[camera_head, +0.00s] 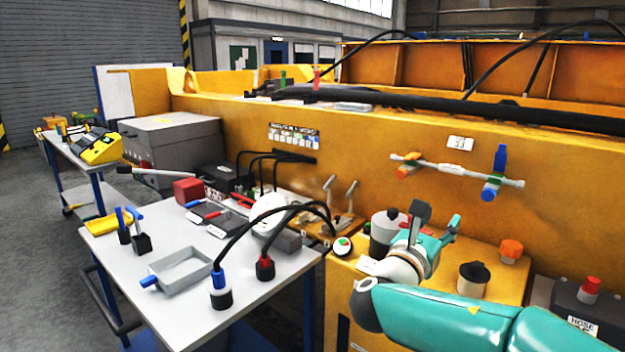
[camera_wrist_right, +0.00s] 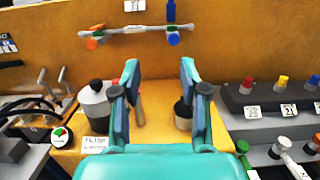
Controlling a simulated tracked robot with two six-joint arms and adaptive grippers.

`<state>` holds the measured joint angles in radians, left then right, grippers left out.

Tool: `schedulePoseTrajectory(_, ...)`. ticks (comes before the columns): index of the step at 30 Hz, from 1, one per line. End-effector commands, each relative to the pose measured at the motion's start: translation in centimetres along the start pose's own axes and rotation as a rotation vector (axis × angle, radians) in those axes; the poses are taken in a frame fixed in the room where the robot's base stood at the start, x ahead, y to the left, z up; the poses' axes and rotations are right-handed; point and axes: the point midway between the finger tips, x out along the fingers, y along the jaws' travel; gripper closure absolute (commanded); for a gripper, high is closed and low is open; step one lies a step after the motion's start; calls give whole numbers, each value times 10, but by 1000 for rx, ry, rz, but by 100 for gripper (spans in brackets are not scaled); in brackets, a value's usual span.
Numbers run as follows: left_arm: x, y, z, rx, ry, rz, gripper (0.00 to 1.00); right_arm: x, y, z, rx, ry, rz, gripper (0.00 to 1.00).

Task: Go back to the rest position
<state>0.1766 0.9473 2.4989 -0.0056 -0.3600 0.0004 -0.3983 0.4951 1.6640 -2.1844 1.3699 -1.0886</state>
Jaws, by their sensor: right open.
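My right gripper (camera_head: 437,216) is in front of the yellow machine wall, above a yellow ledge, at the end of my teal right arm. In the right wrist view the right gripper (camera_wrist_right: 159,68) has its two fingers spread apart with nothing between them. My left gripper does not show in either view.
A grey canister (camera_head: 383,236) and a dark cup (camera_head: 473,278) stand on the ledge near the right gripper. A bar with coloured handles (camera_head: 465,172) is on the wall beyond. Hoses with blue and red ends (camera_head: 264,267) stand on the grey table (camera_head: 180,236) at left.

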Motion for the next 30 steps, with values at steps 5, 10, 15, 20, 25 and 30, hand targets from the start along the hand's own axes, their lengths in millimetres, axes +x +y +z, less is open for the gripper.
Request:
schedulePoseTrajectory(5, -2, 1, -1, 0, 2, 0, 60, 0, 1, -42, 8, 118, 14, 56)
schedulePoseTrajectory(10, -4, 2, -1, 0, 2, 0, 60, -4, 0, -88, 28, 254, 21, 56)
schedulePoseTrajectory(15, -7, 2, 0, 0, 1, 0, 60, -16, -5, -147, 65, 432, 12, 56)
schedulePoseTrajectory(20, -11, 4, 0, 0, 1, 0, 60, -47, -18, -227, 136, 689, -36, 56)
schedulePoseTrajectory(25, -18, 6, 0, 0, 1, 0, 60, -120, -45, -328, 298, 1072, -203, 56)
schedulePoseTrajectory(30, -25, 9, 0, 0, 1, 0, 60, -224, -76, -401, 565, 1440, -554, 56)
